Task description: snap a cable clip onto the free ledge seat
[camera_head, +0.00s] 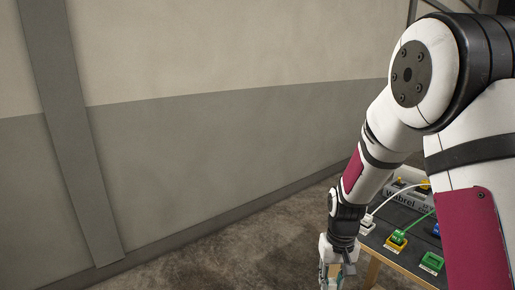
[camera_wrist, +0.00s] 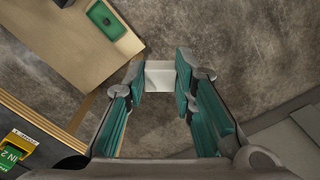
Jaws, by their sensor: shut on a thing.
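My gripper (camera_head: 336,275) hangs at the bottom of the head view, past the left edge of the console table. In the wrist view its teal-padded fingers (camera_wrist: 160,80) are shut on a small pale block, likely the cable clip (camera_wrist: 160,73). The block sits between the fingertips over the bare floor, apart from the table. Its shape beyond a plain pale face cannot be made out. I cannot pick out the ledge or its free seat in either view.
The wooden table (camera_wrist: 60,45) carries a green socket piece (camera_wrist: 107,20). A dark panel (camera_head: 401,222) holds a yellow-and-green plug (camera_head: 397,240), a green block (camera_head: 432,262) and a white plug (camera_head: 367,226) with cables. A grey labelled box (camera_head: 405,197) stands behind. Open floor lies left, before the wall.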

